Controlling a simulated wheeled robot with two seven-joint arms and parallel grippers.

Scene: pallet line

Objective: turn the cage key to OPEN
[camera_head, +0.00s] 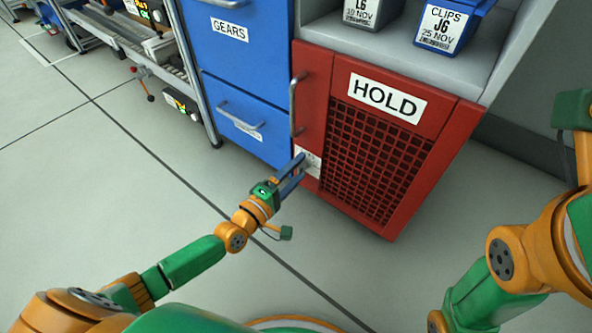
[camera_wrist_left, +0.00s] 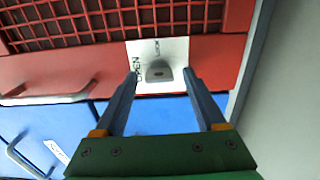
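The red cage (camera_head: 318,90) has a mesh front and a HOLD label. A white plate (camera_head: 312,165) sits low on its left edge, below the vertical handle. In the left wrist view the plate (camera_wrist_left: 175,52) carries a grey key (camera_wrist_left: 159,71) and lettering, with OPEN to the key's left in that view. My left gripper (camera_head: 300,168) is at the plate. In the left wrist view its two fingers (camera_wrist_left: 161,75) are apart, one on each side of the key, with gaps to it. In the head view the fingers hide the key. My right gripper is not in view.
Blue drawers (camera_head: 240,80) with handles stand left of the cage. A grey shelf (camera_head: 400,45) above it holds a grey bin (camera_head: 372,12) and a blue CLIPS bin (camera_head: 450,28). The cage handle (camera_head: 294,105) is just above my left gripper. The floor in front is clear.

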